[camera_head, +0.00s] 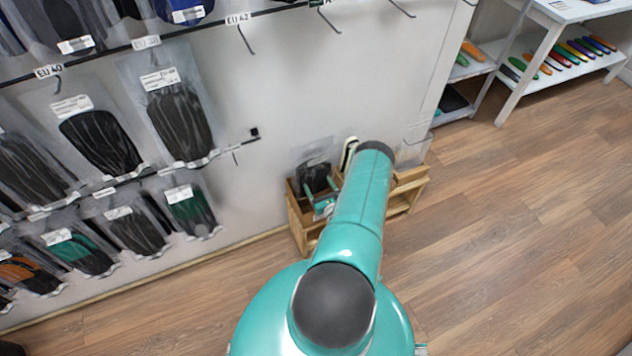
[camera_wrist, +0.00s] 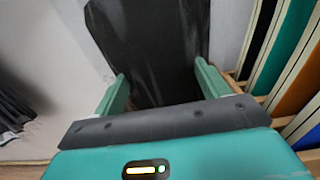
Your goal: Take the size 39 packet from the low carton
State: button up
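A clear packet with a black insole (camera_head: 313,176) stands upright in the low carton (camera_head: 298,217), a brown box on the floor against the wall. No size label can be read on it. In the wrist view the black insole (camera_wrist: 150,40) fills the middle, ahead of the palm. My gripper (camera_head: 321,204) is at the carton's top, in front of the packet. In the wrist view its two green fingers (camera_wrist: 160,82) are wide apart, one at each side of the insole. I cannot tell whether they touch the packet. My arm hides part of the carton.
A wooden rack (camera_head: 407,190) stands right of the carton; coloured upright sheets (camera_wrist: 287,60) show close at the right in the wrist view. Hanging packets (camera_head: 182,118) fill the wall at left. A white shelf table (camera_head: 560,75) is far right. The floor at right is clear.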

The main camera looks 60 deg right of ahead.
aim_at(317, 162)
jog(key=shift+r, duration=0.1)
jog(key=r, duration=1.2)
jog(key=shift+s+a, duration=0.1)
jog(key=shift+s, duration=0.1)
jog(key=v, duration=1.7)
jog(key=shift+s+a, duration=0.2)
jog(key=shift+s, duration=0.05)
jog(key=shift+w+f, duration=0.1)
jog(key=shift+f, duration=0.05)
